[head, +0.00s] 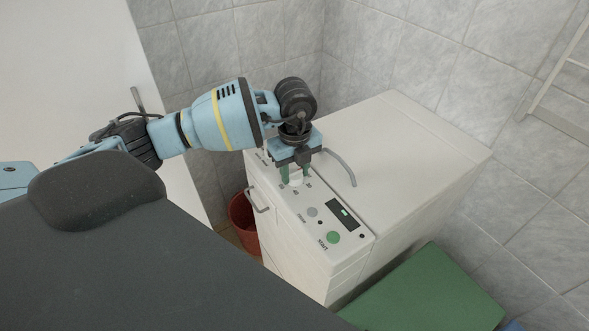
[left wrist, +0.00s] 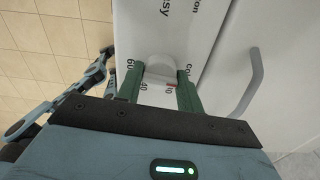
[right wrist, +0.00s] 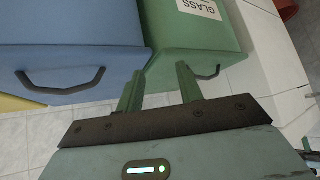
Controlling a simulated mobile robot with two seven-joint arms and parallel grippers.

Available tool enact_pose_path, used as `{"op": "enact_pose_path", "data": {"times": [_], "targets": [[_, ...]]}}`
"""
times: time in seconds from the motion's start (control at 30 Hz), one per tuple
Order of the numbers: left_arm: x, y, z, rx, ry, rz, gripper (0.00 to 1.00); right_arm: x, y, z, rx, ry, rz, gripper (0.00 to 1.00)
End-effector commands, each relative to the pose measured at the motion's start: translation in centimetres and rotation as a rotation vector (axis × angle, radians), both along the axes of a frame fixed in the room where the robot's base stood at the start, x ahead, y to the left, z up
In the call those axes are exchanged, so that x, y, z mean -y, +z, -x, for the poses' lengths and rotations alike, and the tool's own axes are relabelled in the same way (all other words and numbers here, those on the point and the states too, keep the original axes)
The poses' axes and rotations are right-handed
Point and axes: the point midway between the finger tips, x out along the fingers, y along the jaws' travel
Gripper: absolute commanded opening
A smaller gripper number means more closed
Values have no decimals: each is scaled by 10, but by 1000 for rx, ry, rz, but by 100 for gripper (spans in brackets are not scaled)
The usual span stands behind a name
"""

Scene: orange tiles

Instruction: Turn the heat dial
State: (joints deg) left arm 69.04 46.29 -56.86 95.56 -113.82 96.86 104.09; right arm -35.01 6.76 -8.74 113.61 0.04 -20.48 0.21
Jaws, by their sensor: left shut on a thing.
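The heat dial (head: 296,181) is a small white knob on the sloping control panel of a white machine (head: 400,125). In the left wrist view the dial (left wrist: 160,67) sits between green fingers, with "60", "40" and a partly hidden "co..." printed around it and a small red mark on the right. My left gripper (head: 296,174) comes down from above and is shut on the dial; its fingers hide part of the scale. My right gripper (right wrist: 158,82) is open and empty, seen only in the right wrist view.
The panel also has a grey button, a dark display (head: 343,213) and a green start button (head: 333,237). A handle (head: 258,200) projects from the machine's front. A red bin (head: 243,222) stands beside it. A green box (right wrist: 195,35) labelled GLASS and a blue box (right wrist: 70,50) are near my right gripper.

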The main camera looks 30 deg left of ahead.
Motion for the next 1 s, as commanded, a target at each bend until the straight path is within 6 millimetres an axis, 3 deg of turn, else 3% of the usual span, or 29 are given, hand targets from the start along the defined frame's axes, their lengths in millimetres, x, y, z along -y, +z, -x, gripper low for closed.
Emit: {"op": "enact_pose_path", "data": {"times": [1.0], "targets": [[0, 1, 0, 1, -903, 0, 14, 1, 20, -15, 44, -2, 2, 36]]}}
